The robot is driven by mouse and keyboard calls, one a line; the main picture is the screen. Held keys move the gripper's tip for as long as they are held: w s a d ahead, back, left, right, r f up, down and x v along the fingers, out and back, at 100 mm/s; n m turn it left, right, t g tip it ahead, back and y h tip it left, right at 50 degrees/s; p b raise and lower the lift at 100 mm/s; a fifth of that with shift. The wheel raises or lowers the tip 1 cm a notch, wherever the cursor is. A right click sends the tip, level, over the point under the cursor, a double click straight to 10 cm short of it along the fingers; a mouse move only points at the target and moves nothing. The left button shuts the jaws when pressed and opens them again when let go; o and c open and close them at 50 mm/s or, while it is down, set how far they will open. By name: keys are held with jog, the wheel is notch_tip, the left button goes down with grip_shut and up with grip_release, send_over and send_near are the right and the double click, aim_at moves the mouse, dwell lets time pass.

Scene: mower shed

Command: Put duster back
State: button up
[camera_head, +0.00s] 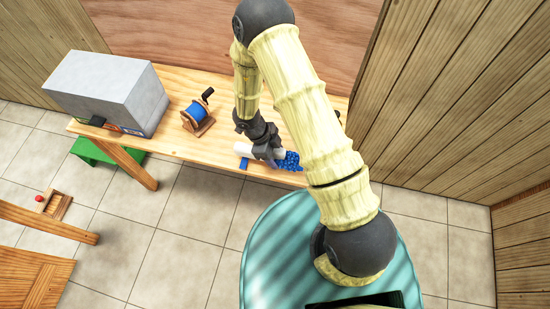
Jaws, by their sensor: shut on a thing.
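The duster (291,161) has a fuzzy blue head, and a white part (242,149) shows on its left. It lies roughly level over the front edge of the wooden bench (220,145). My gripper (264,153) comes down from above and is shut on the duster's white part. The jaws hide the middle of it. A small blue piece (244,163) shows just below the white part; I cannot tell what it belongs to. Whether the duster touches the bench is unclear. My arm covers the bench's right part.
A reel of blue line (197,111) on a wooden stand and a large grey box (107,91) stand on the bench, to the left. A green stool (95,150) is under it. Plank walls close the right side.

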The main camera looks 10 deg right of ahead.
aim_at(275, 160)
notch_tip(275, 160, down, 4)
jog(key=shift+a+r+p, duration=0.1)
jog(key=shift+p, duration=0.35)
jog(key=o, duration=1)
jog(key=shift+f, duration=0.25)
jog(key=shift+o, duration=0.2)
jog(key=shift+s+r, duration=0.1)
jog(key=shift+r, duration=0.15)
jog(key=b+v, duration=0.2)
jog(key=v, duration=0.9)
jog(key=shift+a+r, duration=0.1)
jog(key=shift+r, duration=0.25)
jog(key=shift+w, duration=0.2)
